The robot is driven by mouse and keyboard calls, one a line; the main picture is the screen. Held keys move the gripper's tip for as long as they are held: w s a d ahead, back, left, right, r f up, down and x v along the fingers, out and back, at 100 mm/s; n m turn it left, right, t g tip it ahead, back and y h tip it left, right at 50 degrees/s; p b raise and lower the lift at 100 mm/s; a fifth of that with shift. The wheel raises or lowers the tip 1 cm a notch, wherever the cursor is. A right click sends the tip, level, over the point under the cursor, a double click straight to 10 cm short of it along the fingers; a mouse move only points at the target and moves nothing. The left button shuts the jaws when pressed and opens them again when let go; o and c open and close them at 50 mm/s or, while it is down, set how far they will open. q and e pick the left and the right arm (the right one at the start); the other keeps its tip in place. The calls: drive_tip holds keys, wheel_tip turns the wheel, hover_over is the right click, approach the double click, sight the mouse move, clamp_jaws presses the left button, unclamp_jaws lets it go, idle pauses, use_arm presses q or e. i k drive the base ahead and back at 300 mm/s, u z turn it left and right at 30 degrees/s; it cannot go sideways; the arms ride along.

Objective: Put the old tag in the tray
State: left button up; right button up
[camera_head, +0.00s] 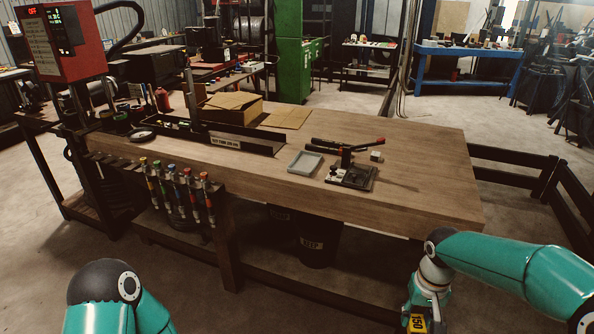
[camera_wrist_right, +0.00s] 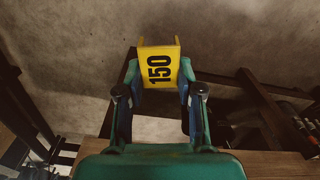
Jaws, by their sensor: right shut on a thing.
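A yellow tag (camera_wrist_right: 159,68) marked "150" in black is held between the fingers of my right gripper (camera_wrist_right: 160,92), which is shut on it. In the head view the yellow tag (camera_head: 417,324) is cut by the bottom edge, below my right gripper (camera_head: 426,306), in front of the workbench's right end. A small shallow grey-green tray (camera_head: 305,164) lies on the workbench (camera_head: 420,150), left of a black hand press; it looks empty. The tag is well apart from the tray. Only part of my left arm shows at the lower left; its gripper is out of view.
The black press (camera_head: 351,176) with a long lever stands beside the tray, with a small pale block (camera_head: 376,156) behind it. A long dark bin (camera_head: 235,142) and a cardboard box (camera_head: 232,107) stand farther left. The bench's right end is clear.

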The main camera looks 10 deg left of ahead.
sight(306, 165)
drive_tip(key=u, duration=0.55)
drive_tip(key=i, duration=1)
